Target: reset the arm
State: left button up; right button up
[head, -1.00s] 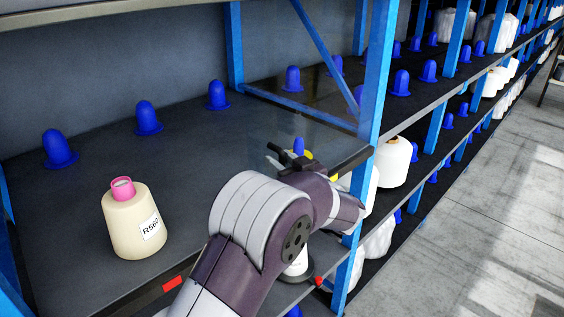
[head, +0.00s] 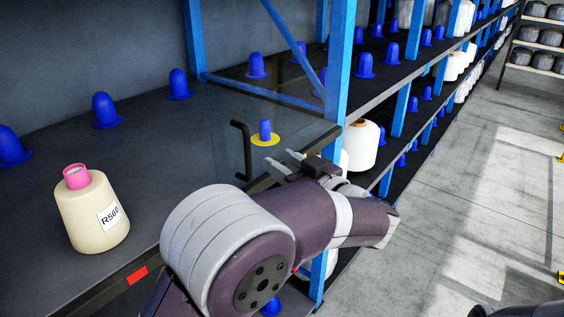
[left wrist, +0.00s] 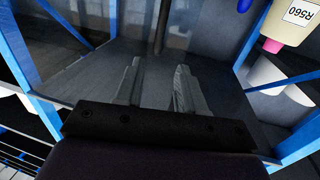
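My left gripper (head: 282,162) is at the front edge of the shelf, by the blue upright, with its arm reaching in from below. In the left wrist view its two fingers (left wrist: 155,88) stand apart with nothing between them. A cream yarn bobbin (head: 92,212) with a pink top and an R560 label stands upright on the shelf to the left, clear of the gripper. It also shows in the left wrist view (left wrist: 292,22) at the top right. A dark rounded part at the bottom right corner of the head view may be mine. My right gripper is not seen.
The grey shelf (head: 150,150) carries several blue pegs (head: 107,110) and one blue peg on a yellow disc (head: 265,139). A black bent bar (head: 243,150) stands near the gripper. A blue upright (head: 340,70) is close by. White bobbins (head: 361,145) sit beyond it. The aisle floor (head: 460,200) is open.

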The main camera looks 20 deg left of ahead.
pick_arm(q)
jog(key=w+d+f+m+t+h, duration=0.5)
jog(key=w+d+h, duration=0.1)
jog(key=d+h, duration=0.3)
jog(key=s+d+f+m+g+h+b, duration=0.1)
jog(key=s+d+f+m+g+h, duration=0.2)
jog(key=f, duration=0.4)
jog(key=s+d+f+m+g+h+b, duration=0.1)
jog(key=s+f+m+g+h, duration=0.15)
jog(key=f+h, duration=0.3)
jog(key=s+a+f+g, duration=0.2)
jog(key=s+a+f, duration=0.2)
jog(key=s, duration=0.3)
jog(key=s+a+f+g+y+b, duration=0.1)
jog(key=s+a+f+g, duration=0.2)
jog(key=s+a, duration=0.3)
jog(key=s+a+f+g+y+b, duration=0.1)
jog(key=s+a+f+g, duration=0.2)
jog(key=s+a+f, duration=0.2)
jog(key=s+m, duration=0.1)
jog(key=s, duration=0.1)
jog(key=shift+s, duration=0.4)
jog(key=shift+y, duration=0.25)
